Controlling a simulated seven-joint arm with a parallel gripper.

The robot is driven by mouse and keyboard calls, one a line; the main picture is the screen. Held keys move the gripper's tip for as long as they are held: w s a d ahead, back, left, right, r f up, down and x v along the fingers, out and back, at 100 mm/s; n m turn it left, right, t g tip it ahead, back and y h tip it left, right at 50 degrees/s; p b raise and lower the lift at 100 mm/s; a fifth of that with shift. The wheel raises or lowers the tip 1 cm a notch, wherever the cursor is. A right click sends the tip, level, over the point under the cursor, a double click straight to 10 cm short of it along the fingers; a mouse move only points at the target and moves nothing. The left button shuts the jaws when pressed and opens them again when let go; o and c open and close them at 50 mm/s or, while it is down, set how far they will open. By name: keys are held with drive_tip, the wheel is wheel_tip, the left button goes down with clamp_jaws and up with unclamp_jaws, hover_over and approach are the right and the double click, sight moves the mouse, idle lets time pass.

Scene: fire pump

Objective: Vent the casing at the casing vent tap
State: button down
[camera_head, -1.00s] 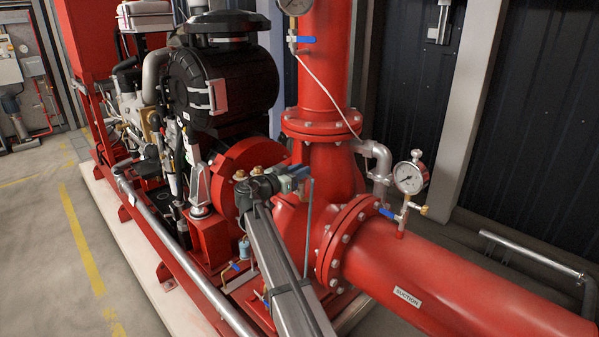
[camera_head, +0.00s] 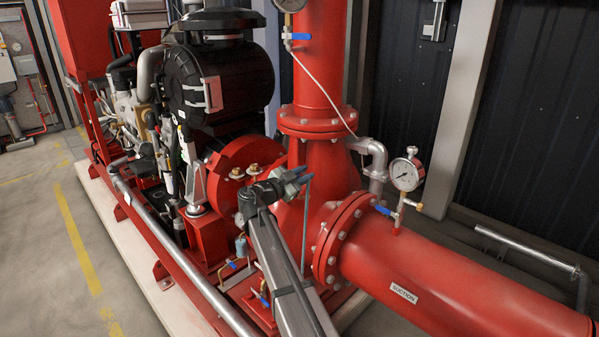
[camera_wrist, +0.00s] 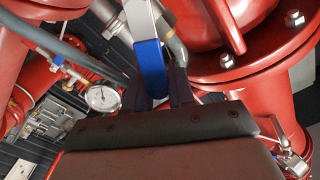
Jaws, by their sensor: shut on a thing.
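The casing vent tap shows in the wrist view as a blue-sleeved lever (camera_wrist: 151,66) with a bare metal upper part. My gripper (camera_wrist: 152,92) has its two dark fingers on either side of the blue sleeve and is shut on it. In the head view my gripper (camera_head: 298,178) is at the top of the red pump casing (camera_head: 322,222), left of the suction flange. The tap is mostly hidden behind my gripper there, and its valve body and outlet cannot be made out.
The suction pipe (camera_head: 465,283) runs right, with a pressure gauge (camera_head: 406,174) and a blue-handled valve (camera_head: 384,210). A red riser (camera_head: 320,60) stands behind my gripper. A thin grey tube (camera_head: 307,215) hangs close beside it. The black engine (camera_head: 222,80) is at left.

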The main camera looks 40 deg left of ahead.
drive_tip(key=d+f+m, duration=0.3)
drive_tip(key=f+m, duration=0.2)
drive_tip(key=m, duration=0.5)
drive_tip(key=shift+d, duration=0.2)
drive_tip(key=shift+m, duration=0.3)
drive_tip(key=c, duration=1)
unclamp_jaws()
drive_tip(key=shift+c, duration=0.2)
drive_tip(key=s, duration=1.4)
